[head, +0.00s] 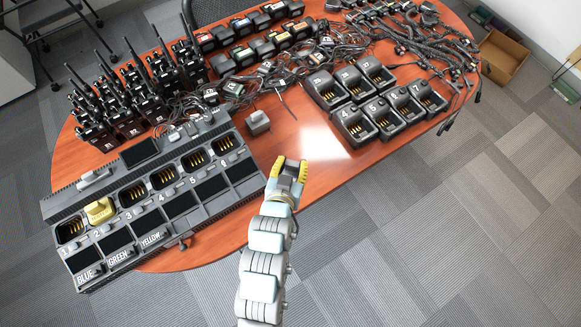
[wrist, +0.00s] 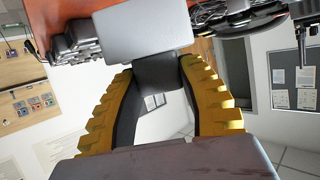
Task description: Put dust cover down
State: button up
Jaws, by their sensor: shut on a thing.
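My gripper (head: 289,170) is over the front part of the wooden table, right of the big multi-bay charger (head: 175,235). Its yellow fingers are shut on a grey dust cover; in the wrist view the cover's flat plate (wrist: 145,30) lies beyond the fingertips and its dark grip is between them. In the head view the held cover is mostly hidden by the fingers. Whether it touches the table I cannot tell. Another grey cover-like block (head: 257,123) stands on the table behind my gripper. A yellow cover (head: 100,210) sits in bay 2 of the charger.
Several single chargers (head: 365,105) stand to the right. A bare stretch of table (head: 325,150) lies just right of my gripper. A cardboard box (head: 502,57) is on the floor.

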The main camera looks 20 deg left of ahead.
aim_at(291, 161)
jog(key=shift+w+a+f+b, duration=0.2)
jog(key=shift+f+b, duration=0.2)
jog(key=shift+f, duration=0.15)
jog(key=shift+w+a+f, duration=0.3)
jog(key=shift+w+f, duration=0.25)
jog(key=shift+w+a+f, duration=0.25)
jog(key=shift+w+f, duration=0.25)
jog(key=shift+w+a+f+b, duration=0.25)
jog(key=shift+w+f+b, duration=0.2)
jog(key=shift+f, duration=1.75)
jog(key=shift+f, duration=0.1)
jog(key=o, duration=1.1)
jog(key=shift+c, duration=0.2)
